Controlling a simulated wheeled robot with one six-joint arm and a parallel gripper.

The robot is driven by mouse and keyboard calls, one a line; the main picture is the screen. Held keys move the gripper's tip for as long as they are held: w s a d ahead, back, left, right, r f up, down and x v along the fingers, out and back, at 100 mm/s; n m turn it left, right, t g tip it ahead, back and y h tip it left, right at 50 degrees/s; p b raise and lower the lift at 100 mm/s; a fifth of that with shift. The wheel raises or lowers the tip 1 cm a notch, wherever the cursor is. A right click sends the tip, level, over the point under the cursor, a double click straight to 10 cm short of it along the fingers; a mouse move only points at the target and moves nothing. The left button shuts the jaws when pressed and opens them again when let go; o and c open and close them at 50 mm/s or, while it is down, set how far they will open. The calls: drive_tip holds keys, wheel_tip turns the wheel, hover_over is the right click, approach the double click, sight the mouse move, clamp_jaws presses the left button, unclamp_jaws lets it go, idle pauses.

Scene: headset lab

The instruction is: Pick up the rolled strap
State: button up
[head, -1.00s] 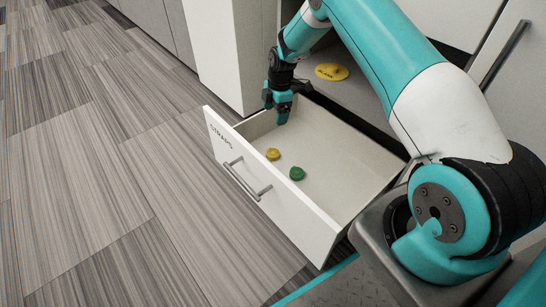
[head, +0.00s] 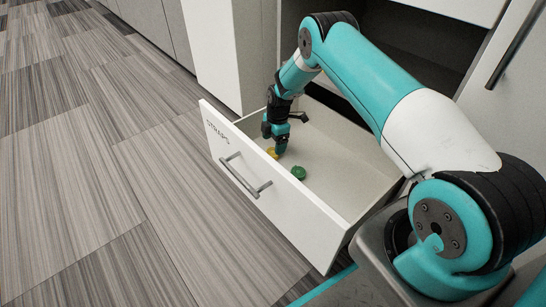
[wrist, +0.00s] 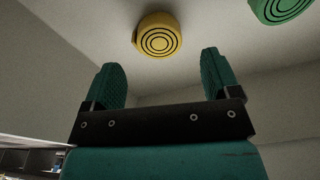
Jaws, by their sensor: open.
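A yellow rolled strap (head: 271,153) and a green rolled strap (head: 298,173) lie on the floor of the open drawer (head: 340,172). My gripper (head: 279,150) is inside the drawer, pointing down, and partly covers the yellow roll in the head view. In the wrist view the yellow roll (wrist: 158,36) shows its spiral face just beyond the two open fingers (wrist: 160,72), roughly centred between them. Nothing is between the fingers. The green roll (wrist: 281,8) is at the upper right there, cut by the picture edge.
The drawer's front panel (head: 230,165) reads STRAPS and has a bar handle (head: 244,176). Its walls surround the rolls. A dark open cabinet space (head: 410,50) lies behind. The striped floor (head: 110,180) to the left is clear.

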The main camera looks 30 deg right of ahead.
sight(273, 152)
wheel_tip(273, 152, down, 5)
drive_tip(key=b, duration=0.3)
drive_tip(key=shift+a+r, duration=0.1)
drive_tip(key=shift+a, duration=0.05)
drive_tip(key=shift+r, duration=0.1)
drive_tip(key=c, duration=1)
drive_tip(key=shift+r, duration=0.1)
